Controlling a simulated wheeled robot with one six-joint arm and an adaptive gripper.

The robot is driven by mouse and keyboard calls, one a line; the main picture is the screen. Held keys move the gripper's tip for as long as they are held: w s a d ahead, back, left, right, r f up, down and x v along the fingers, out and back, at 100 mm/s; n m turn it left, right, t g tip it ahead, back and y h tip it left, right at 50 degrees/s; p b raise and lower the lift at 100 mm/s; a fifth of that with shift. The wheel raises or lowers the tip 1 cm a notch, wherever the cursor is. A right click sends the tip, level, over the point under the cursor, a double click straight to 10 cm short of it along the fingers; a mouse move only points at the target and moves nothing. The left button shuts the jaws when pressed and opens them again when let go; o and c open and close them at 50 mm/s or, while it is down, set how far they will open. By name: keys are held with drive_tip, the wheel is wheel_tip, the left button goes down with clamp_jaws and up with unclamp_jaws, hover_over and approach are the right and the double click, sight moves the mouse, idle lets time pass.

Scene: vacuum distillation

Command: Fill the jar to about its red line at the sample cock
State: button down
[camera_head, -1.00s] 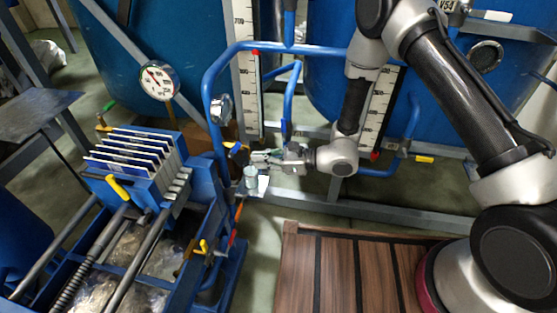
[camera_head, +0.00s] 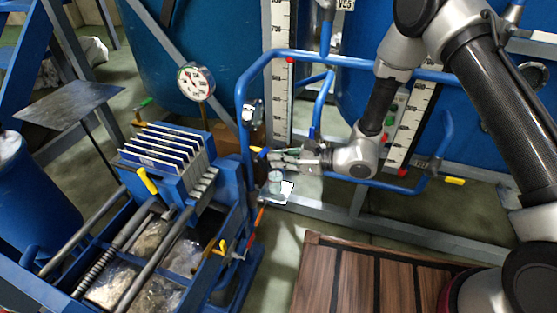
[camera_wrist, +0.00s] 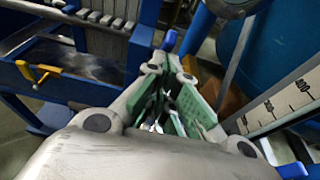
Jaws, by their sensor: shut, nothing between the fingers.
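The jar (camera_head: 275,182) is a small, pale, clear vessel standing upright on a small white ledge (camera_head: 287,194) beside the blue pipe. Its red line and fill level are too small to tell. The sample cock (camera_head: 258,150) shows as a small yellow and blue fitting just above and left of the jar. My gripper (camera_head: 274,156) is shut and empty, its tips beside the cock and above the jar. In the wrist view my gripper (camera_wrist: 167,70) has green pads, with a blue piece (camera_wrist: 168,41) just beyond the tips. The jar is not clear there.
A blue filter press (camera_head: 170,160) with white plates and yellow handles stands left. A pressure gauge (camera_head: 195,82) is above it. Blue pipe (camera_head: 245,110) arches around the cock. White level scales (camera_head: 278,60) stand behind. A wooden deck (camera_head: 345,280) is in front.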

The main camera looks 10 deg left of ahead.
drive_tip(key=shift+a+r+h, duration=0.1)
drive_tip(key=shift+r+h, duration=0.1)
drive_tip(key=shift+h, duration=0.1)
drive_tip(key=shift+w+a+r+h, duration=0.1)
drive_tip(key=shift+a+r+h, duration=1)
drive_tip(key=shift+r+h, duration=0.3)
